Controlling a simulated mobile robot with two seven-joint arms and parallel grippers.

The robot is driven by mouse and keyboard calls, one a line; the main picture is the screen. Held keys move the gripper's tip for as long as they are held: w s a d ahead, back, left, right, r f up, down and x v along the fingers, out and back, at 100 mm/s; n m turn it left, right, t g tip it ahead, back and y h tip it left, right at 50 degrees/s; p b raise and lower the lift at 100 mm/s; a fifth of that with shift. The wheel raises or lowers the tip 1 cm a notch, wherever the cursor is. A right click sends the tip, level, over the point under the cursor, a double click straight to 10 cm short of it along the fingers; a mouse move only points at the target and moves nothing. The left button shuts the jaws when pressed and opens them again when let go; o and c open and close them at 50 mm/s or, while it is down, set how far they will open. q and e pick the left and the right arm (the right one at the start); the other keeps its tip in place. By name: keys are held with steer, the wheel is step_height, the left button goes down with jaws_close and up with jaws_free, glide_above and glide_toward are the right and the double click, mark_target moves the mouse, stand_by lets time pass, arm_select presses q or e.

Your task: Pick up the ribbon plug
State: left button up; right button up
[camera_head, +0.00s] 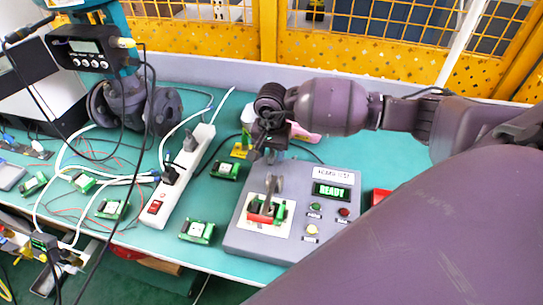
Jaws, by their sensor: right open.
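My right arm reaches in from the right, and its gripper (272,184) points down over the grey test box (245,243). The jaws are open, and the fingertips are close above a small green board on the box's pale plate (243,224). A small red piece (261,218) sits at this board, just below the fingertips in the picture. It may be the ribbon plug, but it is too small to be sure. I cannot tell whether the fingers touch it. My left gripper is not in view.
The test box has a lit READY display (331,192) and several buttons. A white power strip (180,178) lies left of it, among loose cables and several green boards (197,231). A dark valve body (130,105) stands at the back left. A yellow mesh fence (390,50) is behind.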

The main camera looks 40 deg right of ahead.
steer(key=shift+f, duration=0.1)
steer(key=c, duration=0.7)
jaws_close()
